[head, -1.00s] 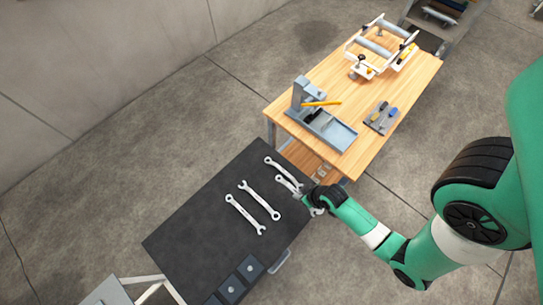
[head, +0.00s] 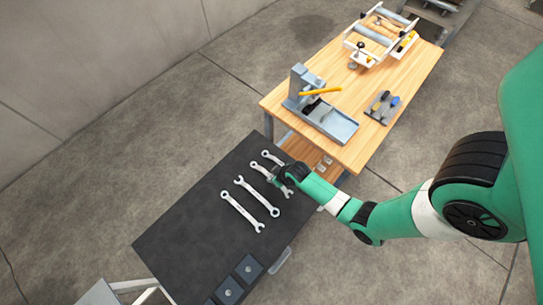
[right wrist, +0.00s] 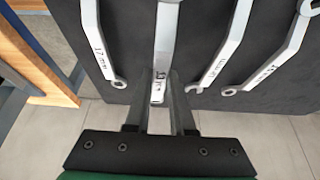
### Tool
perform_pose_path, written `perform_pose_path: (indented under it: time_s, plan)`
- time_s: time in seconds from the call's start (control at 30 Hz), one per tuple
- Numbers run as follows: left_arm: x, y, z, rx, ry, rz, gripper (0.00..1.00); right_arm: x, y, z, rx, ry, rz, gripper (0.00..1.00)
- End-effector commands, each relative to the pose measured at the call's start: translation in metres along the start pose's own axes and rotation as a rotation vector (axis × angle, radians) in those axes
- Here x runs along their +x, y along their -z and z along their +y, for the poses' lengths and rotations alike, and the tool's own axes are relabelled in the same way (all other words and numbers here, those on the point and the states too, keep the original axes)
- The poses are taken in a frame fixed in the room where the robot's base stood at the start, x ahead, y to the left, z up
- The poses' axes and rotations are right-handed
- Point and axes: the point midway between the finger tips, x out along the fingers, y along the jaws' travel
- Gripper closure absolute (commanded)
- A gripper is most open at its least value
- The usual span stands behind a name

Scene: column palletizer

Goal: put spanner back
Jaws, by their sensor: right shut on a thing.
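My right gripper (head: 275,177) is over the dark cart top (head: 190,225), at its edge near the bench. In the right wrist view the two fingers (right wrist: 161,82) are shut on a silver spanner (right wrist: 166,35), near its lower end; its size mark is hard to read. In the head view this spanner (head: 260,170) lines up in the row; whether it touches the surface I cannot tell. One spanner (right wrist: 96,40), marked 17 mm, lies to its left. Two more spanners (head: 242,212) (head: 257,197) lie on the other side. My left gripper is not in view.
A wooden workbench (head: 400,130) stands behind the cart, with a grey clamp-like fixture (head: 325,118), a small tool holder (head: 382,107) and a white roller frame (head: 380,40). Dark square blocks (head: 230,291) sit at the cart's front. The cart's left part is bare.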

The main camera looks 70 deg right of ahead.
Motion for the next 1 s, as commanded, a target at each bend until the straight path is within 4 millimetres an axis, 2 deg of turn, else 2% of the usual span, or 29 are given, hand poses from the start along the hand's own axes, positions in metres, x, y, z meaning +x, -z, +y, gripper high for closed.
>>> perform_pose_path:
  time_s: [0.1,0.2,0.33,0.67,0.7,0.83,0.87,1.0]
  plan:
    - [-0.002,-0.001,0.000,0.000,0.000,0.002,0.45,0.003,0.001,0.000,0.000,0.000,0.002,1.00]
    - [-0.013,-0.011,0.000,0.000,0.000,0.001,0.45,0.021,0.001,0.000,-0.001,0.000,0.000,1.00]
    - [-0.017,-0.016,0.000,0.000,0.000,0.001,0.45,0.037,-0.008,0.000,0.000,0.000,0.000,1.00]
    - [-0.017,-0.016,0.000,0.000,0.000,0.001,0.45,0.040,-0.010,0.000,0.000,0.000,0.001,1.00]
    - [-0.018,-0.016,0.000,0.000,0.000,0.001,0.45,0.041,-0.010,0.000,0.000,0.000,0.000,0.76]
    - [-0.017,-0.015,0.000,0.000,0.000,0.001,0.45,0.040,-0.010,0.000,0.000,0.000,0.000,0.53]
    - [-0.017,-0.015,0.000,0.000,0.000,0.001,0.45,0.040,-0.010,0.000,0.000,0.000,0.000,0.48]
    - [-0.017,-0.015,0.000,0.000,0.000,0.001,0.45,0.040,-0.010,0.000,0.000,0.000,0.000,0.48]
